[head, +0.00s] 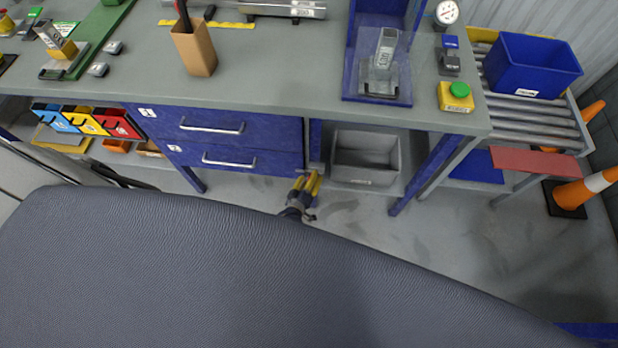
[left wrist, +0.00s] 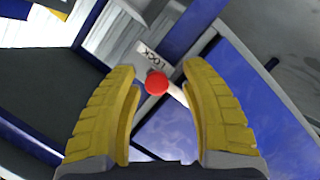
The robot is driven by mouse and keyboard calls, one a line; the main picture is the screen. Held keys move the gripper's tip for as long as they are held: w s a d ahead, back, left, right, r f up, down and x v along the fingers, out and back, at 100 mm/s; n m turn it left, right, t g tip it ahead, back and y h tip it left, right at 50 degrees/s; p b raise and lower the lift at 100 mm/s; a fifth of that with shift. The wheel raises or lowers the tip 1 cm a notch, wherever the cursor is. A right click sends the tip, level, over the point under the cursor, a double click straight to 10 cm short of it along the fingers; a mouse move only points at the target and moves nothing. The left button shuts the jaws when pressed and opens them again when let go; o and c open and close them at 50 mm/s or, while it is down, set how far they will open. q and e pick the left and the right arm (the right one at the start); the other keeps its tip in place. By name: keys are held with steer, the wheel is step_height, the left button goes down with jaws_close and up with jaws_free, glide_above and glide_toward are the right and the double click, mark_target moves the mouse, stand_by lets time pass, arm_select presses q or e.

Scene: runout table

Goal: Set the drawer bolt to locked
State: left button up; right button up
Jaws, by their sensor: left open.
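The drawer bolt shows in the left wrist view as a red ball knob (left wrist: 157,83) on a pale metal bar. A white label reading LOCK (left wrist: 150,53) lies just beyond the knob. My left gripper (left wrist: 160,80) is open, with its yellow fingers on either side of the knob; I cannot tell if they touch it. In the head view my left gripper (head: 306,184) is at the lower right corner of the blue drawers, upper (head: 220,127) and lower (head: 230,160), which look closed. The knob is hidden there. My right gripper is not in view.
A grey bin (head: 364,158) stands on the shelf just right of my left gripper. A blue table leg (head: 425,175) is farther right. The workbench top (head: 270,75) overhangs the drawers. The floor in front is clear. My dark body covers the lower head view.

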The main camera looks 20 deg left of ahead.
arm_select(q)
steer(key=v, duration=1.2)
stand_by(0.5)
